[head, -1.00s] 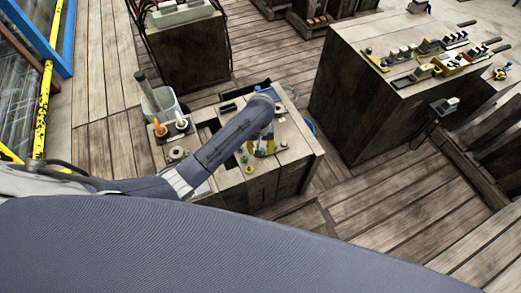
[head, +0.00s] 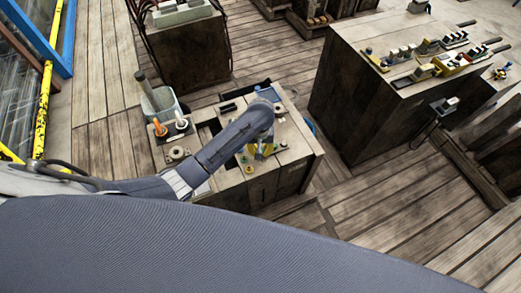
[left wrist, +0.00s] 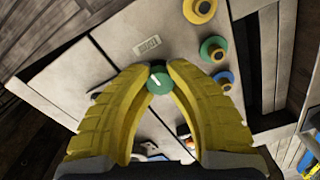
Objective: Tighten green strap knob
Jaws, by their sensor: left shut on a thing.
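The green knob (left wrist: 159,83) with a white mark on its face sits between the fingertips of my left gripper (left wrist: 159,72) in the left wrist view. The yellow fingers are shut on it from both sides. In the head view, my left gripper (head: 262,153) points down at the top of the wooden cabinet (head: 294,157), and the knob is hidden there by my arm. My right gripper is not in either view.
A bucket (head: 160,103) and a larger tool-covered cabinet (head: 400,85) stand apart.

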